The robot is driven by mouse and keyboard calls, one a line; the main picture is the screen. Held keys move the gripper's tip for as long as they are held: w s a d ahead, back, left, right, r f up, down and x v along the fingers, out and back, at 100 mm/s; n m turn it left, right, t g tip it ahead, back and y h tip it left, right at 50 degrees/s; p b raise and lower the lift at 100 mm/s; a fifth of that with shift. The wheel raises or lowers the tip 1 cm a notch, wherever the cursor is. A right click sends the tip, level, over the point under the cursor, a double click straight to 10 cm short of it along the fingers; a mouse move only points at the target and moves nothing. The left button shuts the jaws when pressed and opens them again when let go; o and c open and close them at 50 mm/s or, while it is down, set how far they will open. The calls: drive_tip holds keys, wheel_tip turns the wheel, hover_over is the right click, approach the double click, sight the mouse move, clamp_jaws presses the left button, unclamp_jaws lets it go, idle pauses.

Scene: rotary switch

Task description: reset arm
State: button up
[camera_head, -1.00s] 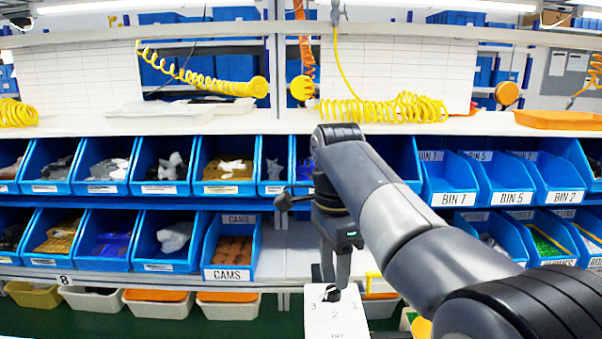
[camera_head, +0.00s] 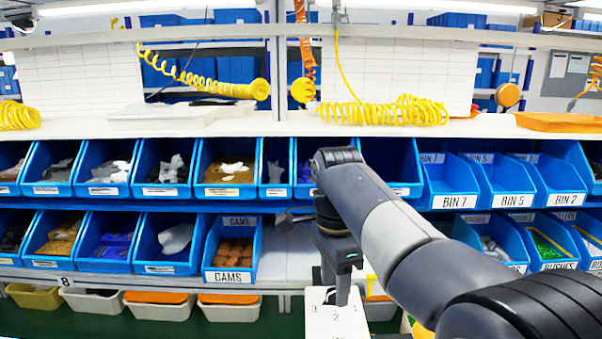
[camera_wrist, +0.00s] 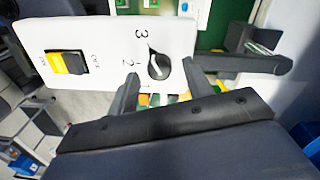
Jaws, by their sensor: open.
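The white switch panel (camera_wrist: 105,42) carries a black rotary knob (camera_wrist: 159,66) with the numbers 3, 2 and 1 around it. Its exact pointer setting is hard to tell. My gripper (camera_wrist: 161,70) is open, with one finger on each side of the knob in the wrist view. I cannot tell whether either finger touches it. In the head view, my gripper (camera_head: 336,288) points down at the top of the panel (camera_head: 336,322), and its fingers partly hide the knob.
A yellow and black rocker switch (camera_wrist: 68,62) sits on the same panel. Behind are shelves of blue bins, including the CAMS bin (camera_head: 232,255) and BIN 7 (camera_head: 452,185). Yellow coiled hoses (camera_head: 385,111) lie along the white upper shelf (camera_head: 230,125).

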sight(333, 289)
wheel_tip(333, 289, up, 10)
wheel_tip(333, 289, down, 11)
drive_tip(key=shift+f, duration=0.1)
drive_tip(key=n, duration=0.4)
drive_tip(key=shift+n, duration=0.4)
drive_tip(key=n, duration=0.5)
drive_tip(key=shift+n, duration=0.3)
drive_tip(key=n, duration=0.5)
drive_tip(key=shift+s+a+t, duration=0.1)
drive_tip(key=shift+t, duration=0.2)
drive_tip(key=n, duration=0.4)
drive_tip(key=shift+n+b, duration=0.3)
drive_tip(key=shift+n, duration=0.2)
